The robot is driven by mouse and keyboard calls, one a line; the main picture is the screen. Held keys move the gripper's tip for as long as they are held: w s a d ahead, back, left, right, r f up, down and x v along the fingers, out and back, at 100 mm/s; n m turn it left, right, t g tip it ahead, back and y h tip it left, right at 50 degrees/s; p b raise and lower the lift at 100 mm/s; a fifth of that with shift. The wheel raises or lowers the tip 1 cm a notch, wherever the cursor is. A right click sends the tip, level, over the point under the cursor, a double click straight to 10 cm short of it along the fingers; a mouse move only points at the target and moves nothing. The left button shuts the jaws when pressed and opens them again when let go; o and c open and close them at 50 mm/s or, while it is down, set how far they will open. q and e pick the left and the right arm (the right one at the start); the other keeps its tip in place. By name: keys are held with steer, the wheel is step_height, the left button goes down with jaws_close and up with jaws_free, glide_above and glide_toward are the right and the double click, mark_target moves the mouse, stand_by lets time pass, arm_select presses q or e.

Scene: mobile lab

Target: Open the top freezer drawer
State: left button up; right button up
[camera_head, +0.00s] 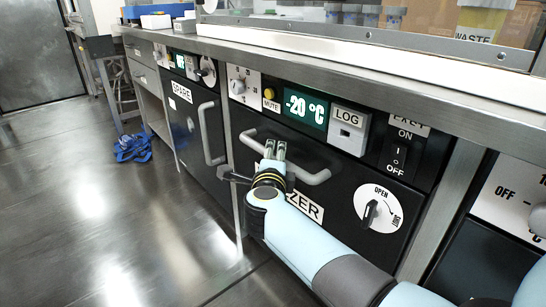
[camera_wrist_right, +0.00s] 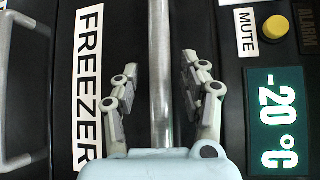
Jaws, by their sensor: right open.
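The freezer's black front (camera_head: 222,150) is closed under the steel counter, with a grey bar handle (camera_head: 317,178) across its top and a partly covered FREEZER label (camera_head: 305,206). My right gripper (camera_head: 275,150) is at the handle's left part in the head view. In the right wrist view, my right gripper (camera_wrist_right: 156,75) is open, and the bar (camera_wrist_right: 161,60) runs between its two fingers, apart from both. How deep the bar sits between them is unclear. The round white OPEN dial (camera_head: 390,217) with a black knob is right of the label. My left gripper is out of view.
A green -20 °C display (camera_head: 306,107), yellow MUTE button (camera_head: 270,93), LOG box (camera_head: 349,128) and ON/OFF switch (camera_head: 396,158) line the panel above. The SPARE cabinet (camera_head: 190,120) is left. Blue straps (camera_head: 133,147) lie on the floor. The floor in front is otherwise clear.

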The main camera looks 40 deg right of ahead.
jaws_close()
steer(key=shift+a+f, duration=0.1)
stand_by(0.4)
